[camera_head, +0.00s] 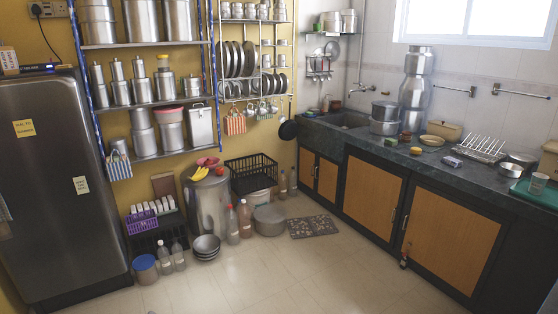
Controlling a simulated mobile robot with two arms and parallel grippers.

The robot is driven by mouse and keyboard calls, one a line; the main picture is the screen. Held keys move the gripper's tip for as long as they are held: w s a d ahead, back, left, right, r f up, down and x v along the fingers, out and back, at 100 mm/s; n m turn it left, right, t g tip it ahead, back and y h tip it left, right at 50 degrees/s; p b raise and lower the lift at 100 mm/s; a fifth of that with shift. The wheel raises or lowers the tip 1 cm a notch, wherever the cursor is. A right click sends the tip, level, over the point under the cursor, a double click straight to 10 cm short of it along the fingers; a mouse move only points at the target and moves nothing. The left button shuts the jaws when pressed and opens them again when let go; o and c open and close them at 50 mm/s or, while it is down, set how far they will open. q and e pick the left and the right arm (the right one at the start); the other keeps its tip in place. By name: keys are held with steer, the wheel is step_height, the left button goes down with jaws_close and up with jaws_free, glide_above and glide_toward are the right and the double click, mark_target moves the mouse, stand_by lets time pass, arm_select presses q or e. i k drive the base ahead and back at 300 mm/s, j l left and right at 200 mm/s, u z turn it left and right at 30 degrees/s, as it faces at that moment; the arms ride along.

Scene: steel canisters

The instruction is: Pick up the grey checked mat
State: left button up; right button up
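A dark grey patterned mat (313,226) lies flat on the tiled floor, in front of the corner where the shelves and the counter cabinets meet. Its pattern is too small to tell whether it is checked. Nothing rests on it. Neither of my grippers can be made out in the head view.
A large pot (269,219) and plastic bottles (245,220) stand left of the mat. Cabinets under the dark counter (430,160) run along the right. A steel fridge (60,180) stands at the left. The floor (270,275) in front of the mat is clear.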

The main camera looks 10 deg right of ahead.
mark_target(308, 226)
steer(key=i+l+z, duration=0.15)
steer(key=i+l, duration=0.15)
steer(key=i, duration=0.45)
steer(key=i+l+z, duration=0.1)
steer(key=i+l, duration=0.15)
steer(key=i, duration=0.5)
steer(key=i+l+z, duration=0.15)
steer(key=i, duration=0.6)
steer(key=i+l+z, duration=0.1)
steer(key=i, duration=0.65)
